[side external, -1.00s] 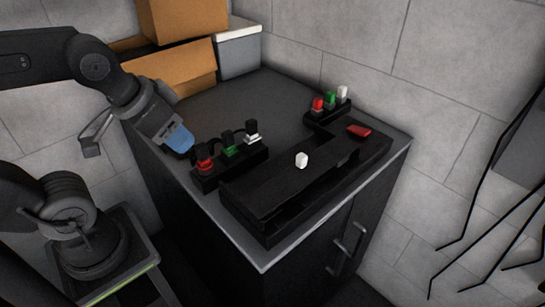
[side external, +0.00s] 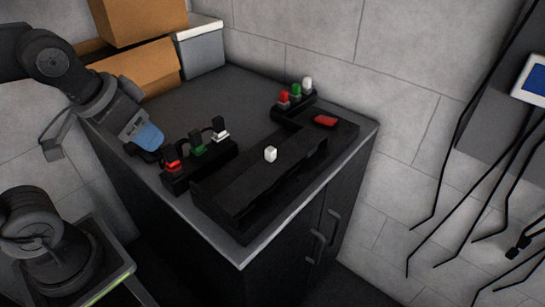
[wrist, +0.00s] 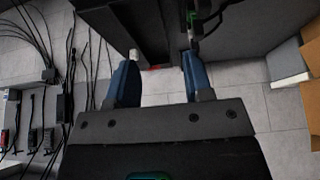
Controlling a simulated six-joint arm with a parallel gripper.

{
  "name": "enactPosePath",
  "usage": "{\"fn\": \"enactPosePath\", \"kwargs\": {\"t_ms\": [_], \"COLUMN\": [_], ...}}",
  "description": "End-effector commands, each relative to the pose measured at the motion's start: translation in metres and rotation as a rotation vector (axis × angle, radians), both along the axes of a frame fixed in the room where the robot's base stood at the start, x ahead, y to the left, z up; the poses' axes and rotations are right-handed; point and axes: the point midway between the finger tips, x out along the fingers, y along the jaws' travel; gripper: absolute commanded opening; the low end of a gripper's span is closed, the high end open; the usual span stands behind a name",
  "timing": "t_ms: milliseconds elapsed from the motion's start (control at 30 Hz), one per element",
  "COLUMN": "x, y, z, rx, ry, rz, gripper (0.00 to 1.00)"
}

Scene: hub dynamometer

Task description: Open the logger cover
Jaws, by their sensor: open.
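The logger is a long black box on the cabinet top. Its flat black cover (side external: 243,174) appears down, with a white knob (side external: 270,154) standing on it. A white piece that looks like the knob (wrist: 134,56) shows between the fingers in the wrist view, beside a dark body. My gripper (side external: 154,146) is left of the logger, close to the red plug of the front plug block (side external: 200,167). In the wrist view its two blue fingers (wrist: 160,62) are wide apart with nothing held. The inside of the logger is hidden.
The front block carries red, green and white plugs. A second block (side external: 294,106) with red, green and white pieces stands behind. A red piece (side external: 325,120) lies at the logger's far end. Cardboard boxes (side external: 137,78) and a grey bin (side external: 201,52) are at the back left. Cables hang right.

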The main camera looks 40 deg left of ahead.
Motion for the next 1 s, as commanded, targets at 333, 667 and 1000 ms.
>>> {"fn": "enactPosePath", "kwargs": {"t_ms": [333, 667, 1000], "x": [0.096, 0.186, 0.208], "y": [-0.033, -0.082, -0.098], "z": [0.040, 0.027, 0.009], "rx": [-0.021, -0.005, 0.006], "ry": [0.218, 0.417, 0.472], "rz": [-0.011, -0.006, 0.000], "gripper": [0.47, 0.47, 0.47]}}
